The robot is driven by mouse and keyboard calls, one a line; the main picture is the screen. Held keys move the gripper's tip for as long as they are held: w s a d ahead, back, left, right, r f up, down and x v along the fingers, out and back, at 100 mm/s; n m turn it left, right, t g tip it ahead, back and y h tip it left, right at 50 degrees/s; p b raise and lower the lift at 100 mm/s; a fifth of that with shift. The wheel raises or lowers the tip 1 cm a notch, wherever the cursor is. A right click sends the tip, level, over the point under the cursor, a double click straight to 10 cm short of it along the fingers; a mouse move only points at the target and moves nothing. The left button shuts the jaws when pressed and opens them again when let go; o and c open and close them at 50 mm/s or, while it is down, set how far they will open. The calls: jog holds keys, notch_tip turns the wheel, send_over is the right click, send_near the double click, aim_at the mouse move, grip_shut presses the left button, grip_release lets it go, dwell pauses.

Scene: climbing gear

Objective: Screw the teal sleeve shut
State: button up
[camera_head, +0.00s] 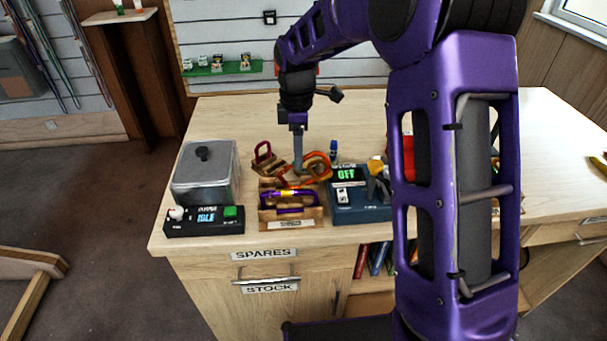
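Several carabiners sit in a wooden holder (268,214) near the front edge of the worktop. A purple carabiner (292,206) with a yellow middle part lies at the front, a dark red one (263,152) stands at the back left, and an orange one (319,160) is at the back right. I cannot make out a teal sleeve on any of them at this size. My gripper (298,170) points down at the orange carabiner and overlaps it in the picture. Whether it touches or grips it, or how far its fingers are apart, I cannot tell.
A grey lidded box (205,175) stands left, behind a black unit (190,227) reading IDLE. A blue unit (357,211) reading OFF stands right of the holder. My purple arm hides part of the worktop (560,135). Bare worktop shows behind the holder.

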jog(key=shift+f, duration=0.15)
jog(key=shift+f+b, duration=0.8)
jog(key=shift+f, duration=0.45)
jog(key=shift+s, duration=0.8)
jog(key=shift+r+p, duration=0.85)
jog(key=shift+r, duration=0.6)
